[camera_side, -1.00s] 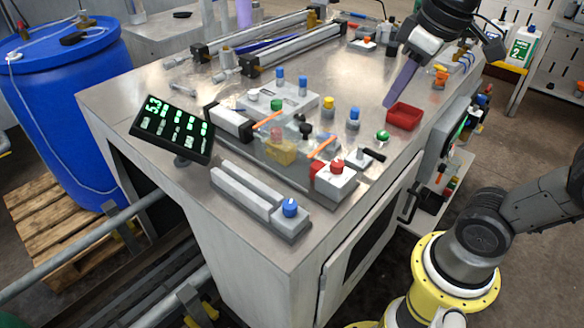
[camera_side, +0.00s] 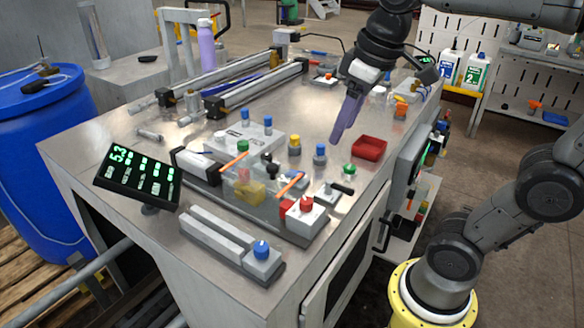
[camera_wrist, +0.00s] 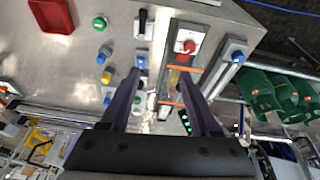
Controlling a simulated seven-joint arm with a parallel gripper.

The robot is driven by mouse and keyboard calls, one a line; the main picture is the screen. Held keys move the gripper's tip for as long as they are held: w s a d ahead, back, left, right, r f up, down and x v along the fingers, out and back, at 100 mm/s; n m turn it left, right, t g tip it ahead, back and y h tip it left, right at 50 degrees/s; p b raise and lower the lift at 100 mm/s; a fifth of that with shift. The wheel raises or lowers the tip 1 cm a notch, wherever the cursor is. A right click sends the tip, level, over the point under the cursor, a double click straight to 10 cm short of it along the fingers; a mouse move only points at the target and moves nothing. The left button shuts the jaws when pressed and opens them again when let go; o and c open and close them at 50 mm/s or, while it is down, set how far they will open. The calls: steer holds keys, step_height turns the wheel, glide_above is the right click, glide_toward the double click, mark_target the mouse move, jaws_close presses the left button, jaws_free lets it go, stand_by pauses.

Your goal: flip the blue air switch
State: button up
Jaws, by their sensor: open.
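A blue knob (camera_side: 261,250), which I take for the blue air switch, sits on the right end of a long grey block at the table's front edge. It also shows in the wrist view (camera_wrist: 237,57), at upper right, beyond the right finger. My gripper (camera_side: 338,138) has long purple fingers, open and empty, above the table beside the red tray. It is well apart from the blue knob, behind and to its right in the side view. In the wrist view my gripper (camera_wrist: 162,75) has its fingers spread, with part of the control panel between them.
A red knob (camera_side: 306,204), a green button (camera_side: 349,169), a black lever (camera_side: 340,187) and other coloured buttons stand nearby. A red tray (camera_side: 369,141) lies right of my gripper. A tilted black display (camera_side: 137,178) stands at left. Conveyor rails (camera_side: 255,88) lie at the back.

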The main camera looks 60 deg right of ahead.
steer(key=w+d+f+g, duration=0.2)
steer(key=w, duration=0.5)
steer(key=w+d+f+g, duration=0.1)
steer(key=w+d+f, duration=0.2)
steer(key=w, duration=0.4)
steer(key=shift+m, duration=0.4)
step_height(320, 180, down, 13)
steer(key=shift+a+r, duration=0.1)
jaws_close()
